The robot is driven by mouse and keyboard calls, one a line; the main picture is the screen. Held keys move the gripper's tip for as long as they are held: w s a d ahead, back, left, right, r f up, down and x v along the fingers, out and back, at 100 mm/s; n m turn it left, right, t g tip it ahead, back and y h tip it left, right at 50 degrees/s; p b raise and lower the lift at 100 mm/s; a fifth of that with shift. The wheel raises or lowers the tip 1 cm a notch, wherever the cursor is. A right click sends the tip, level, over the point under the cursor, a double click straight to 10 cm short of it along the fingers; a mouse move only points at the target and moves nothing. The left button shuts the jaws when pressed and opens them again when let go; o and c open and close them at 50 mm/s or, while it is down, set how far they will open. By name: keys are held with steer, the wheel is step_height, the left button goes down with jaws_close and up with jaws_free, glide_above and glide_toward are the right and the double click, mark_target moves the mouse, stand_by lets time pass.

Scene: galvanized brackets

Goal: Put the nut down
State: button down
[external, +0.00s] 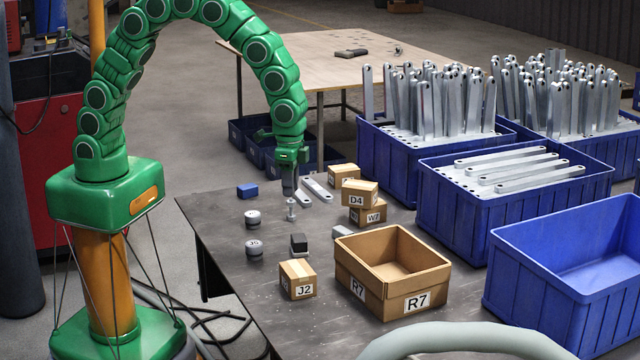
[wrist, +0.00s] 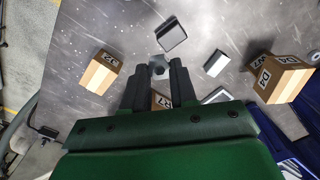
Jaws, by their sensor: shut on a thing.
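My gripper (external: 290,190) points down over the dark table, and it also shows in the wrist view (wrist: 158,67). Its two dark fingers are closed on a small grey nut (wrist: 158,70), seen between the fingertips. In the external view a small silver piece (external: 291,204) shows just under the fingertips, with a thin stem below it. I cannot tell there where the nut ends and the stem begins, or whether they touch. The fingers hide part of the nut.
Two grey round jars (external: 252,217) stand to the left, with a blue block (external: 247,190) behind. Stacked small boxes (external: 360,193) stand right; flat brackets (external: 318,190) lie behind.

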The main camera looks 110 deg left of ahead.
steer(key=s+a+f+n, duration=0.2)
steer(key=s+a+n, duration=0.2)
steer(key=s+a, duration=0.85)
steer(key=s+a+f+n, duration=0.2)
steer(key=s+a+n, duration=0.2)
steer(key=s+a, duration=0.9)
steer(key=shift+w+a+f, duration=1.15)
steer(key=shift+w+f, duration=0.45)
steer(key=shift+w, duration=0.05)
steer(key=shift+w+a+f, duration=1.15)
steer(key=shift+w+f, duration=0.4)
steer(key=shift+w, duration=0.15)
steer(key=shift+w+a+f, duration=1.15)
steer(key=shift+w+f, duration=0.45)
steer(key=shift+w, duration=0.05)
steer(key=shift+w+a+f, duration=0.15)
steer(key=shift+f, duration=1.7)
steer(key=shift+f, duration=0.1)
